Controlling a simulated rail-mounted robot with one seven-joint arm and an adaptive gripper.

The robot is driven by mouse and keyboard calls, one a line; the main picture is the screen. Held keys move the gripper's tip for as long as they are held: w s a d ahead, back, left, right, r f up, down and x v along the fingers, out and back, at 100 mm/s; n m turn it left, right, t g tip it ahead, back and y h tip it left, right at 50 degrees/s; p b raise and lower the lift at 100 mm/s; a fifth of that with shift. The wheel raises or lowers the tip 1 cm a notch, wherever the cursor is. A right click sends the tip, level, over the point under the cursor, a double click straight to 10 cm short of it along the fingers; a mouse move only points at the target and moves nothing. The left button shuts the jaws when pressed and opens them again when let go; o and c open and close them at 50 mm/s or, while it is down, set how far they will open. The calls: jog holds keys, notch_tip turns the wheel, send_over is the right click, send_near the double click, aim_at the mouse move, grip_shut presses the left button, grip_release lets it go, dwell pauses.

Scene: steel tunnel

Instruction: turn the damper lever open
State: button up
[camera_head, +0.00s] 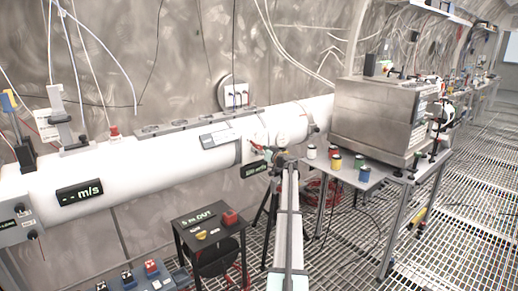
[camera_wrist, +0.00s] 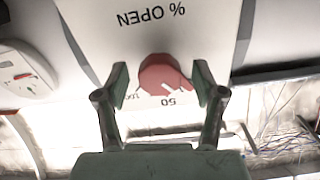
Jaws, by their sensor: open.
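The damper control shows in the wrist view as a round red knob (camera_wrist: 163,70) on a white plate (camera_wrist: 112,20). The plate carries an upside-down "% OPEN" label and a scale with 50 and 100 legible. A pale line on the knob's lower edge lies near the 50 mark. My gripper (camera_wrist: 161,82) is open, with one finger on each side of the knob. Small gaps seem to show between fingers and knob; I cannot tell if either touches. In the head view my gripper (camera_head: 268,157) is at the white duct (camera_head: 150,158), partly covering the fittings there.
A table (camera_head: 345,178) with several coloured jars and a steel box (camera_head: 377,117) stands right of my arm. A black stand (camera_head: 210,226) with a "5 m OUT" display is at the left. A round dial (camera_wrist: 22,75) is left of the plate. Grated floor is open at the right.

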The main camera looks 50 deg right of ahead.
jog(key=shift+w+d, duration=0.15)
jog(key=shift+w, duration=0.35)
jog(key=c, duration=1.2)
jog(key=shift+o, duration=0.3)
